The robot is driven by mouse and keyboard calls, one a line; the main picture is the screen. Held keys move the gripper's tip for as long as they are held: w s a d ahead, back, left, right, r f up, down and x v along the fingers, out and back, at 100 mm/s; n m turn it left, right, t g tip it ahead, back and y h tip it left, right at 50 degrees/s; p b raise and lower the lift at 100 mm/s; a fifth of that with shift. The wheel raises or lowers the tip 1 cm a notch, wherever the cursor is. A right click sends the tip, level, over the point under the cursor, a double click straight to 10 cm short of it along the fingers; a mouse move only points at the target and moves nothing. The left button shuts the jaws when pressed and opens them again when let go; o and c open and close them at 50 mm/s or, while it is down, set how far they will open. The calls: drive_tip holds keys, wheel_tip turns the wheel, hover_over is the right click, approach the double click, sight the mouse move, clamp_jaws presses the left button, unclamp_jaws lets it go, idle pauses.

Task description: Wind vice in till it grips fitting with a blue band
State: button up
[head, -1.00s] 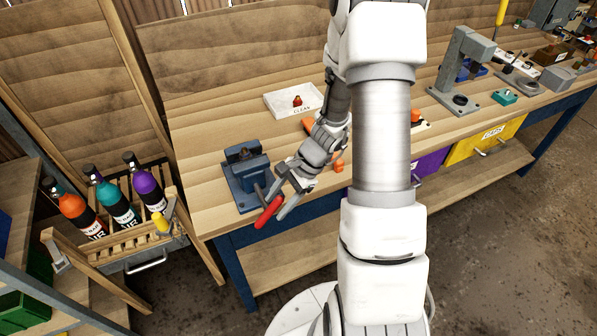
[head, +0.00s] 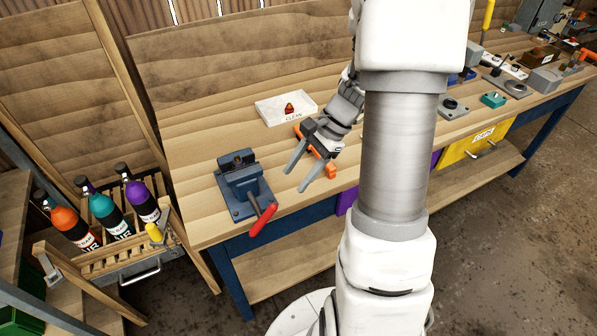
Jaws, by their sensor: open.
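The blue vice (head: 240,183) stands near the left front of the workbench. Its red-gripped handle (head: 263,220) sticks out past the bench's front edge. A small dark piece shows at the top of the vice jaws, but I cannot tell whether it is a fitting or how tightly it sits. My gripper (head: 296,181) is open and empty, above the bench to the right of the vice and apart from the handle. A small reddish-brown fitting (head: 290,109) is in the white tray marked CLEAN (head: 268,115). I cannot make out a blue band on it.
Bottles with orange, teal and purple bands (head: 143,201) stand in a wooden rack at left. A yellow bin (head: 462,150) hangs under the bench at right. My arm hides the bench's middle.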

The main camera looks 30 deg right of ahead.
sight(262, 221)
drive_tip(key=shift+r, duration=0.1)
drive_tip(key=shift+h, duration=0.8)
drive_tip(key=a+x, duration=0.1)
drive_tip(key=x, duration=0.4)
drive_tip(key=a+p+x, duration=0.1)
drive_tip(key=x, duration=0.5)
drive_tip(key=a+r+x, duration=0.1)
drive_tip(key=x, duration=0.5)
drive_tip(key=shift+s+r, duration=0.1)
drive_tip(key=shift+s, duration=0.05)
drive_tip(key=shift+c, duration=0.4)
clamp_jaws()
